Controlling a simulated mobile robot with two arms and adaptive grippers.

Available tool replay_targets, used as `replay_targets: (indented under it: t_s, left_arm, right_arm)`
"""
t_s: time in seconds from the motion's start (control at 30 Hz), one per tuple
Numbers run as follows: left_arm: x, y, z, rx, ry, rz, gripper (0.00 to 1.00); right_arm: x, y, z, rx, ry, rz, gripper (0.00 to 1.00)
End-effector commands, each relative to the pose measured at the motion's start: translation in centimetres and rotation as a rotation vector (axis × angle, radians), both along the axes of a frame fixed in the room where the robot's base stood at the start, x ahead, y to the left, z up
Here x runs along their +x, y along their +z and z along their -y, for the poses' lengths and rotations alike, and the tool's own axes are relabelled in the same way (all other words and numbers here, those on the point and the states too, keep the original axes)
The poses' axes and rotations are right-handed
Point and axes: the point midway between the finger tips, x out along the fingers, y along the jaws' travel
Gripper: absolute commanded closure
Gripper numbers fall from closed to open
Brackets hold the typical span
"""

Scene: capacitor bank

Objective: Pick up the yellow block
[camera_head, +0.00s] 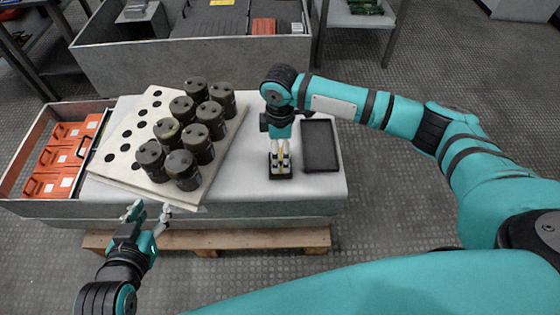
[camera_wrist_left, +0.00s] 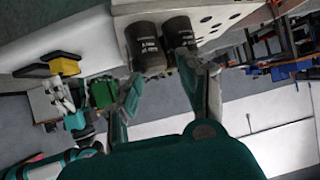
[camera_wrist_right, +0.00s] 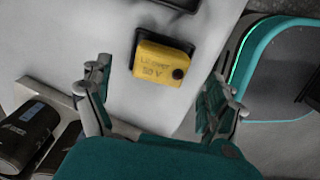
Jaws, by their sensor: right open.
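The yellow block (camera_wrist_right: 155,62) has dark print and a dark round spot, and sits in a small black holder (camera_head: 281,175) on the white table top. In the head view it is mostly hidden by my right gripper (camera_head: 280,153), which points down over it. In the right wrist view my right gripper (camera_wrist_right: 157,88) is open, with the block between and just beyond its fingertips, apparently not touched. The block (camera_wrist_left: 65,67) also shows in the left wrist view. My left gripper (camera_head: 150,210) is open and empty at the table's front left, below the white board.
A white board (camera_head: 120,171) with round holes holds several dark cylinders (camera_head: 184,170) left of the block. An empty black tray (camera_head: 320,146) lies right of it. A crate of orange units (camera_head: 62,158) stands at far left. A grey bin (camera_head: 190,60) stands behind.

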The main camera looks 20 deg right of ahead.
Motion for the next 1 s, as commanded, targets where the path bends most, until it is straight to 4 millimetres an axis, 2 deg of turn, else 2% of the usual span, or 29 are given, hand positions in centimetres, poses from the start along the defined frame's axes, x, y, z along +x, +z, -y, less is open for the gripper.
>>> replay_targets:
  t_s: [0.13,0.33,0.5,0.7,1.0]
  left_arm:
    - [1.8,2.3,0.9,-0.039,-0.011,0.165,0.6]
    - [2.9,5.3,1.6,-0.078,-0.022,0.329,0.6]
    - [3.1,6.2,1.7,-0.091,-0.025,0.376,0.6]
    - [3.1,6.3,1.7,-0.091,-0.025,0.376,0.6]
    - [3.1,6.2,1.7,-0.09,-0.024,0.375,0.6]
  right_arm:
    - [-0.1,-1.7,0.0,-0.002,-0.001,-0.002,0.1]
    - [-0.1,-3.2,0.0,-0.001,0.0,0.0,0.1]
    - [-0.1,-3.5,0.0,-0.001,0.001,0.001,0.1]
    - [-0.1,-3.5,0.0,-0.001,0.0,0.0,0.11]
    - [-0.1,-3.5,0.0,-0.001,0.0,0.0,0.5]
